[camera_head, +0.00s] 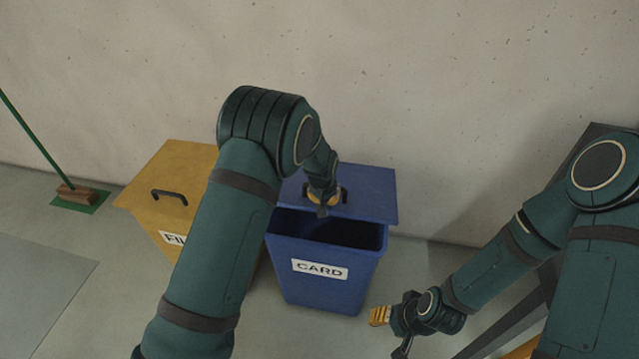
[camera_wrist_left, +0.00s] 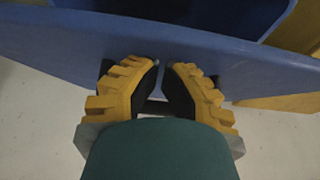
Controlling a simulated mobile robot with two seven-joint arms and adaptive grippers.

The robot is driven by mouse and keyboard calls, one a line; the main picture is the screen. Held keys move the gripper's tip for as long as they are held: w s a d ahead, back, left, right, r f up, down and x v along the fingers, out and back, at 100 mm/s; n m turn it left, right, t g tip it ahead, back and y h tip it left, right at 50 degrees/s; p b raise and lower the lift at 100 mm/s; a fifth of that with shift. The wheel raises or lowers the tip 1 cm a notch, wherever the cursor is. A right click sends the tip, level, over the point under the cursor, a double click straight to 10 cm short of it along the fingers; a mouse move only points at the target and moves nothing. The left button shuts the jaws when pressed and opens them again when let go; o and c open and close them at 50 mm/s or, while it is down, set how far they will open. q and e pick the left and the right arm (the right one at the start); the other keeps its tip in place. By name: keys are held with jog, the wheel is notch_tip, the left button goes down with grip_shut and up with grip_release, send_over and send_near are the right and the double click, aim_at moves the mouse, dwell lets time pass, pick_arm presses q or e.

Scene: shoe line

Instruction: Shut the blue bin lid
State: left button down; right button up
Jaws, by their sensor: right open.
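The blue bin (camera_head: 325,288), marked CARD, stands on the floor near the wall. Its blue lid (camera_head: 370,196) is partly raised, with a dark opening below its front edge; the lid also shows in the left wrist view (camera_wrist_left: 60,42). My left gripper (camera_head: 322,203) is at the lid's dark handle (camera_head: 343,193). In the left wrist view, my left gripper's yellow fingers (camera_wrist_left: 162,66) have tips close together against the lid; whether they grasp the handle is unclear. My right gripper (camera_head: 388,330) is open, low and right of the bin, apart from it.
A yellow bin (camera_head: 150,195) with a shut lid and dark handle stands close on the left, partly hidden by my left arm. A green broom (camera_head: 77,194) leans at the far left. A dark structure (camera_head: 590,150) stands at the right.

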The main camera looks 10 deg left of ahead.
pick_arm(q)
notch_tip(320, 180, down, 8)
jog(key=s, duration=0.2)
jog(key=shift+s, duration=0.35)
jog(key=shift+f, duration=0.15)
